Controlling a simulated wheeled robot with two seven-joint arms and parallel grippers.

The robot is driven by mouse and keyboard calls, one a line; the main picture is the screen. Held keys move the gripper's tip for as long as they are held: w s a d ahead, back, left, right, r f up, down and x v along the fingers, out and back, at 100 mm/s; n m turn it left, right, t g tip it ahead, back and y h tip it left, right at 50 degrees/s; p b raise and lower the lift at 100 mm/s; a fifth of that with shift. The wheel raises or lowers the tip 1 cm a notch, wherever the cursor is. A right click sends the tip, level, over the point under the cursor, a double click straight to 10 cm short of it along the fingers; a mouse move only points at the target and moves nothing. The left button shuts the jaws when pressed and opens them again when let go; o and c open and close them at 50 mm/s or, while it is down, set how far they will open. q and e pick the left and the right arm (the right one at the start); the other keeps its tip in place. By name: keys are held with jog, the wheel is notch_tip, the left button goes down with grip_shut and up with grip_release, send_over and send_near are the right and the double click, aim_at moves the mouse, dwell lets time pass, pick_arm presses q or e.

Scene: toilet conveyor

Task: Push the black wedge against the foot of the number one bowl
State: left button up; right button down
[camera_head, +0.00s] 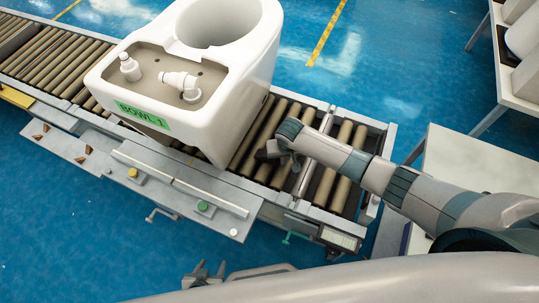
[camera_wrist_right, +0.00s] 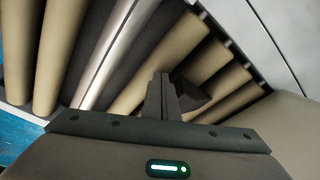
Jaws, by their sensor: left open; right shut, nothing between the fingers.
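The white number one bowl (camera_head: 210,95), with a green BOWL 1 label, rests on the roller conveyor. My right gripper (camera_head: 280,153) is shut and low over the rollers, just right of the bowl's lower edge. In the right wrist view, its closed fingers (camera_wrist_right: 162,85) point at the rollers. The black wedge (camera_wrist_right: 192,94) is a small dark block on the rollers, right beside the fingers; I cannot tell whether they touch. In the head view my gripper and the wedge blend together as dark shapes. My left gripper (camera_head: 205,272) is open and empty, in front of the conveyor.
The roller conveyor (camera_head: 50,62) runs from upper left to lower right. Its front shelf (camera_head: 175,185) carries buttons and several small brown pieces (camera_head: 80,158). A pale table (camera_head: 470,160) stands at the right, and a rack with white ware (camera_head: 525,60) is at upper right.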

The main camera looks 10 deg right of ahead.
jog(key=shift+w+a, duration=0.45)
jog(key=shift+a, duration=0.25)
jog(key=shift+w+a, duration=0.45)
jog(key=shift+a, duration=0.2)
dwell(1.2)
dwell(0.4)
jog(key=shift+s+d+p, duration=0.25)
jog(key=shift+d+p, duration=0.05)
jog(key=shift+p, duration=0.3)
jog(key=shift+s+a+p, duration=0.1)
jog(key=shift+s+p, duration=0.15)
jog(key=shift+p, duration=0.2)
dwell(0.4)
jog(key=shift+w+a, duration=0.45)
jog(key=shift+a, duration=0.2)
dwell(0.4)
jog(key=shift+d, duration=0.1)
dwell(0.4)
jog(key=shift+s+d+p, duration=0.2)
jog(key=shift+s+p, duration=0.05)
jog(key=shift+p, duration=0.2)
